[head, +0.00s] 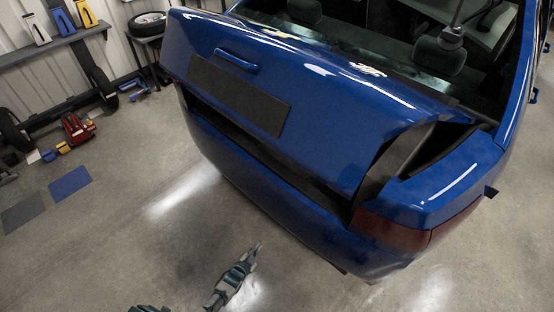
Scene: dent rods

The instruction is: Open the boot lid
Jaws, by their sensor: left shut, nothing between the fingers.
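The blue boot lid (320,125) of the car stands part-way raised. A dark gap shows along its lower edge and a wider one at its right side. A blue handle (236,60) sits on the lid above a dark plate (238,94). My left gripper (257,246) is at the bottom of the head view, in front of the bumper and apart from the lid. Its fingers are shut and empty. My right gripper does not show.
The blue bumper (255,185) and red tail light (400,235) lie below the lid. A shelf (50,46), a tyre (148,23) and a red toolbox (77,128) stand at the upper left. The floor left of the car is largely clear.

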